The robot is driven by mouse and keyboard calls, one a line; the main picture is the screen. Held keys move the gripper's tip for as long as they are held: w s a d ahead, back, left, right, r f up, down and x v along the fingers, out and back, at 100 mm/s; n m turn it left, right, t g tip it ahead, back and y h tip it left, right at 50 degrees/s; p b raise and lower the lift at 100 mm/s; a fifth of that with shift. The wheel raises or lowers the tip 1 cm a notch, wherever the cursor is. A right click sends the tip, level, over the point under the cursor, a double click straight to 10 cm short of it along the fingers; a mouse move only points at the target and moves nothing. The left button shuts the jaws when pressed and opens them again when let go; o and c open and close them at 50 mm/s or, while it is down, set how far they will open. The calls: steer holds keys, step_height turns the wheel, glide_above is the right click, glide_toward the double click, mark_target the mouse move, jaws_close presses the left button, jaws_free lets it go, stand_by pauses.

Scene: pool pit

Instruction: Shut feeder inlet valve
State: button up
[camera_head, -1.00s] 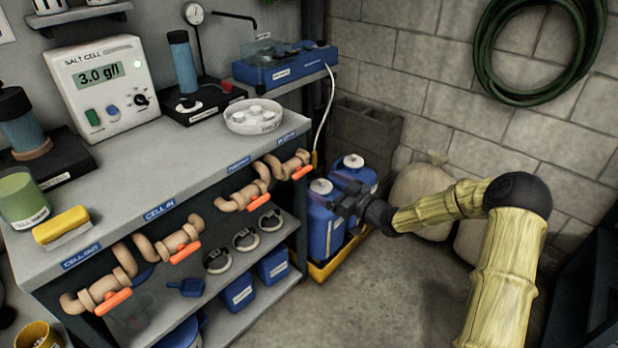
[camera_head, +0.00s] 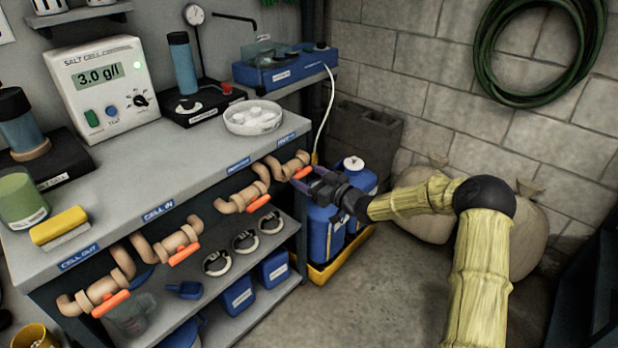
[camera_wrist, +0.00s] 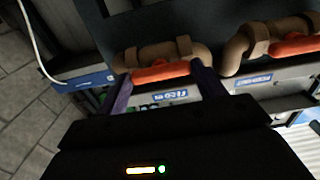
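Several tan pipe valves with orange lever handles line the bench front. The far-right valve (camera_head: 288,163) has its orange handle (camera_head: 302,173) close to my gripper (camera_head: 312,181); its small blue label is not readable. In the wrist view, my gripper (camera_wrist: 163,88) is open, with dark purple fingers on either side of an orange handle (camera_wrist: 160,72). That handle lies roughly along its pipe. Whether the fingers touch it, I cannot tell. A neighbouring valve (camera_head: 243,197) has its own orange handle (camera_head: 258,204), also seen in the wrist view (camera_wrist: 296,45).
Blue jugs (camera_head: 326,232) stand in a yellow tray (camera_head: 322,272) below my gripper. The bench top (camera_head: 190,165) holds a salt cell controller (camera_head: 108,88) and a white dish (camera_head: 252,118). A white tube (camera_head: 328,110) hangs near the far-right valve. Floor to the right is open.

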steer(key=shift+m+p, duration=0.5)
steer(key=shift+c, duration=0.2)
steer(key=m+p, duration=0.3)
steer(key=shift+r, duration=0.1)
steer(key=m+p, duration=0.2)
steer(key=m, duration=0.2)
steer(key=shift+m, duration=0.4)
steer(key=m+p, duration=0.1)
steer(key=m, duration=0.3)
steer(key=shift+d+m, duration=0.1)
steer(key=shift+m, duration=0.2)
steer(key=shift+f+m+p, duration=0.2)
steer(key=shift+m+p, duration=0.4)
steer(key=shift+m, duration=1.7)
steer(key=o, duration=1)
